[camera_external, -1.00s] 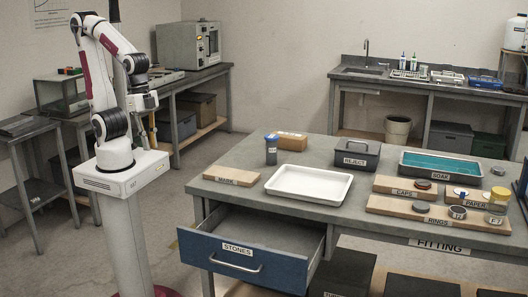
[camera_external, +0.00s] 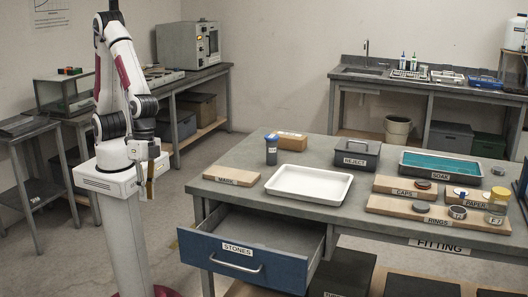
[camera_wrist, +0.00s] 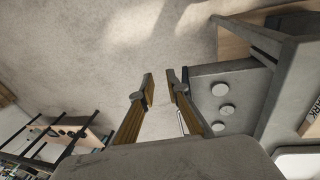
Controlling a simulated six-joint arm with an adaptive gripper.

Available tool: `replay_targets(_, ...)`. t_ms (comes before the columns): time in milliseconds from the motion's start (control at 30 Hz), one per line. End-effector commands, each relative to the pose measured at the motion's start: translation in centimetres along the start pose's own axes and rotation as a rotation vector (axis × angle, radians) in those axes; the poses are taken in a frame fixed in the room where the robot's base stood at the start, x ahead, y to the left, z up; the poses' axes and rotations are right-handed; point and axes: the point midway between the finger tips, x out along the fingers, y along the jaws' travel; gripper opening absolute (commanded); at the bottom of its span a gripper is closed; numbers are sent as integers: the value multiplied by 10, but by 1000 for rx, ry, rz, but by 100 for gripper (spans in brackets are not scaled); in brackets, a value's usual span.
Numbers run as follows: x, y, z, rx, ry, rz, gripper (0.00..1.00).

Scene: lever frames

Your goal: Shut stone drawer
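The stone drawer (camera_external: 238,254), blue-fronted with a STONES label and a bar handle (camera_external: 236,264), is pulled out from the table's front left. Its visible interior looks bare in the outside view. In the wrist view, what looks like the drawer (camera_wrist: 240,82) lies right of the fingers, with several pale round discs (camera_wrist: 222,89) in it. My gripper (camera_external: 149,188) hangs left of the drawer, higher than its front and well apart from it. In the wrist view my gripper (camera_wrist: 160,78) has its two brown fingers apart, with nothing between them.
The grey table (camera_external: 230,198) carries a white tray (camera_external: 272,185), a MARK board (camera_external: 232,176), a REJECT box (camera_external: 356,161) and labelled boards on the right. Dark boxes (camera_external: 345,272) stand beneath. The floor between my base and the drawer looks clear.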

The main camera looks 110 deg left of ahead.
Motion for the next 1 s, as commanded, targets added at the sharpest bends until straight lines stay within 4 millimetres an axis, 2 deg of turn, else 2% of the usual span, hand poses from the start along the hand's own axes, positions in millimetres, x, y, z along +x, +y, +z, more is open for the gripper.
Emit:
replay_targets(500, 100, 56, -39, -271, 64, 42, 15)
replay_targets(1000, 201, 86, -75, -629, 217, 82, 15)
